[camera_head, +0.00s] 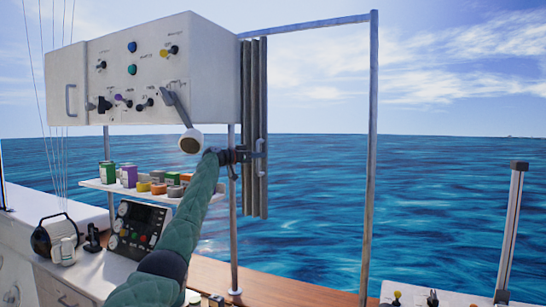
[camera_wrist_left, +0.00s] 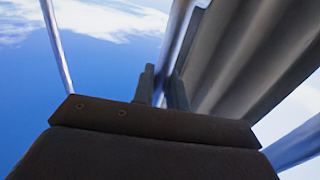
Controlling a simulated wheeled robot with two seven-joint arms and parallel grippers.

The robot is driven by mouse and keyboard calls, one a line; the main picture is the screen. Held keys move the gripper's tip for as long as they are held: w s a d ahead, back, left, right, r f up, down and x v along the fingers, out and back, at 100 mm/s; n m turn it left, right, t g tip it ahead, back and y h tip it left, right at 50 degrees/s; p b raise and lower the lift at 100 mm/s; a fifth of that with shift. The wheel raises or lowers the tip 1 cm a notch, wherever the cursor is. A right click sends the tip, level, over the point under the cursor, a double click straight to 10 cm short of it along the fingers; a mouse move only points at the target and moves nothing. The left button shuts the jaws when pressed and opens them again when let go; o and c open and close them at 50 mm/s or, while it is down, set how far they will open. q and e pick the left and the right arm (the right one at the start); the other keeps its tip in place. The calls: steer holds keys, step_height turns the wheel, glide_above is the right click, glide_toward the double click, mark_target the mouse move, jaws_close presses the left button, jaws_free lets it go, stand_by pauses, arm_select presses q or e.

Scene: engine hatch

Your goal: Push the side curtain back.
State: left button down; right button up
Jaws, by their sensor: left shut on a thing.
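The side curtain (camera_head: 254,190) is grey and hangs in narrow upright folds. It is bunched at the left end of a metal frame (camera_head: 371,130), against the right side of the white control box. My left gripper (camera_head: 252,156) is at the curtain's handle, about halfway down the folds, and is shut on it. In the left wrist view, the gripper's fingers (camera_wrist_left: 162,90) point up beside the grey curtain folds (camera_wrist_left: 245,60). The exact grip on the handle is hidden there. My right gripper is not in view.
A white control box (camera_head: 150,70) with knobs and a lever hangs at the upper left. Below it are a shelf (camera_head: 150,186) with small coloured cans and a dark instrument panel (camera_head: 140,228). The frame's opening right of the curtain is clear, with sea behind.

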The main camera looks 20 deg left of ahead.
arm_select(q)
steer(key=shift+a+r, duration=0.15)
steer(key=shift+a, duration=0.9)
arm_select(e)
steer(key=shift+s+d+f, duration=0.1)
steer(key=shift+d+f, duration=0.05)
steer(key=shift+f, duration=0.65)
arm_select(q)
steer(key=c, duration=1.5)
jaws_free()
steer(key=shift+a, duration=0.2)
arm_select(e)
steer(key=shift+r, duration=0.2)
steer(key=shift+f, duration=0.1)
